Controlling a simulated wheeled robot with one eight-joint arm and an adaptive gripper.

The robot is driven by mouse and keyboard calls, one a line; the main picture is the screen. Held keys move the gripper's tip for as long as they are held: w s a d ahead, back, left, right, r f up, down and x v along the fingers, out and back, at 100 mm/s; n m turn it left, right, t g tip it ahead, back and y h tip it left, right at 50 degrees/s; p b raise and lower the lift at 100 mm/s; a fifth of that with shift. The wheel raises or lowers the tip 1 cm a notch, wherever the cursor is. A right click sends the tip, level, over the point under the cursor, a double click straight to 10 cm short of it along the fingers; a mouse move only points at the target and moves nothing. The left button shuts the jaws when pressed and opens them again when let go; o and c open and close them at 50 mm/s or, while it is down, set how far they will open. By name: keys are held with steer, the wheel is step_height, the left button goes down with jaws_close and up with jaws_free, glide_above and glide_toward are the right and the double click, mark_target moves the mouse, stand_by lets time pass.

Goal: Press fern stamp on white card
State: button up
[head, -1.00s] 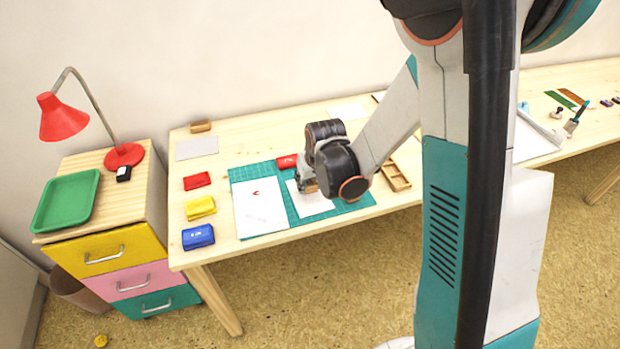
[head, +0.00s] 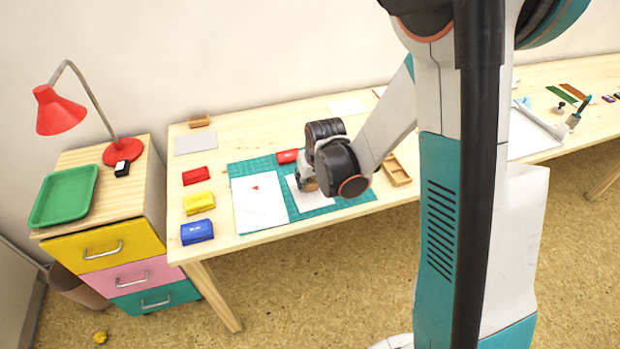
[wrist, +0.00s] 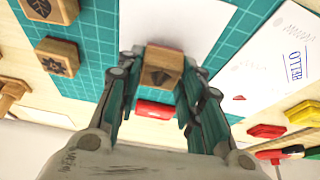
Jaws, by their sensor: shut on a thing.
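My gripper (head: 308,184) is over the white card (head: 318,198) on the teal cutting mat (head: 352,208). In the wrist view, my gripper (wrist: 160,80) is shut on a wooden block stamp (wrist: 163,60). A dark mark shows on the stamp's top, too small to read surely as a fern. The white card (wrist: 170,18) shows just beyond the stamp. I cannot tell whether the stamp touches it. A stamp with a leaf mark (wrist: 46,7) and one with a flower mark (wrist: 57,57) stand apart at the left.
A printed sheet (head: 260,215) lies left of the card. A red pad (head: 288,156) is just behind my gripper. Red (head: 195,175), yellow (head: 198,203) and blue (head: 197,231) pads line the table's left side. A wooden tray (head: 397,172) is at right.

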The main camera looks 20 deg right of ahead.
steer(key=shift+f, duration=0.5)
stand_by(0.8)
steer(key=shift+r, duration=0.15)
steer(key=shift+r+p, duration=0.3)
steer(key=shift+r, duration=0.1)
steer(key=shift+r, duration=0.2)
stand_by(0.4)
steer(key=shift+r+p, duration=2)
steer(key=shift+r, duration=0.65)
